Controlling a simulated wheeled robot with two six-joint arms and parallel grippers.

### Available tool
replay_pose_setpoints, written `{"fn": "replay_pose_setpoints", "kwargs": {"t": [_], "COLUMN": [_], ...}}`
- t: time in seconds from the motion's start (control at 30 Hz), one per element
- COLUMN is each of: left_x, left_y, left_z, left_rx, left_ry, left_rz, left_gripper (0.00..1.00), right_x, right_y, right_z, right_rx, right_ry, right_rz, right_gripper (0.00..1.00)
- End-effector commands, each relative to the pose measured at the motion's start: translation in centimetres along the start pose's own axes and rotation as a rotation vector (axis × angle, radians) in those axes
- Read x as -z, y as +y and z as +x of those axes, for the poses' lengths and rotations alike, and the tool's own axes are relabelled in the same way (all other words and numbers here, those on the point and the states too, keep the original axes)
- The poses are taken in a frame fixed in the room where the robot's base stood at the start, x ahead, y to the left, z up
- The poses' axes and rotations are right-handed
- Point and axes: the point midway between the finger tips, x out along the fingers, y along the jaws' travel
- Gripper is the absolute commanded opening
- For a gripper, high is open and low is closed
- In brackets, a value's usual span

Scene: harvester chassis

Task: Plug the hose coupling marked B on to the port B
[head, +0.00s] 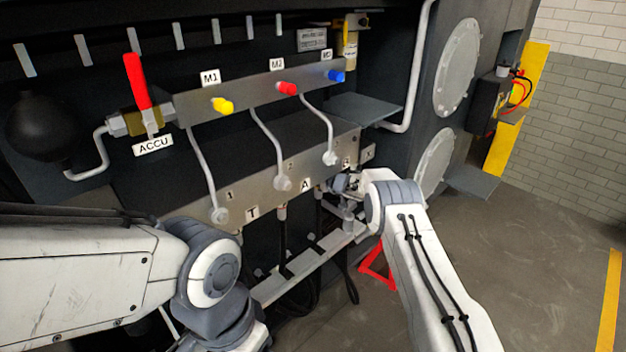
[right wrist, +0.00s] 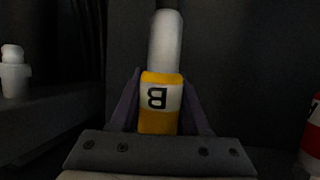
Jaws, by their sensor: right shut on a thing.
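The hose coupling marked B (right wrist: 160,108) has a yellow body, a white band with an upside-down letter B and a pale metal end (right wrist: 165,42). My right gripper (right wrist: 160,100) is shut on it, one finger on each side. In the head view my right gripper (head: 347,184) is at the right end of the grey manifold block (head: 270,192), below its front face. Port B cannot be made out there; my gripper and wrist cover that area. I cannot tell whether the coupling touches a port. My left arm (head: 208,270) is at lower left, its gripper out of view.
Labels T (head: 252,212) and A (head: 305,186) mark the block, with hoses below. A pale rail (head: 305,262) runs under it. A red stand (head: 376,268) is on the floor. The right wrist view shows a pale fitting (right wrist: 14,78) at left and a red part (right wrist: 312,135) at right.

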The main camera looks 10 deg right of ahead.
Motion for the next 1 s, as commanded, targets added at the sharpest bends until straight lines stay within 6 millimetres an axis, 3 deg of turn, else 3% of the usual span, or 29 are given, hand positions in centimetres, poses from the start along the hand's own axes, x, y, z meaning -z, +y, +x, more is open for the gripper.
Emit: {"fn": "replay_pose_setpoints", "kwargs": {"t": [0.03,0.17,0.2,0.27,0.67,1.0], "left_x": [0.0,0.0,0.0,0.0,0.0,0.0], "left_y": [0.0,0.0,0.0,0.0,0.0,0.0], "left_z": [-0.2,-0.2,-0.2,-0.2,-0.1,0.5], "left_rx": [0.0,0.0,0.0,0.0,0.0,0.0], "left_ry": [0.0,0.0,0.0,0.0,0.0,0.0], "left_rz": [0.0,0.0,0.0,0.0,0.0,0.0], "left_gripper": [0.81,0.81,0.81,0.81,0.81,0.81], "right_x": [0.9,0.9,0.9,0.9,0.5,0.4], "right_y": [0.1,0.1,0.1,0.1,0.0,0.1], "right_z": [-0.2,-0.2,-0.2,-0.2,-0.3,-3.7], "right_rx": [0.0,0.0,0.0,0.0,0.0,-0.001], "right_ry": [0.01,0.011,0.012,0.011,0.004,0.004], "right_rz": [-0.002,-0.003,-0.003,-0.003,-0.001,0.001], "right_gripper": [0.0,0.0,0.58,0.81,0.81,0.81]}}
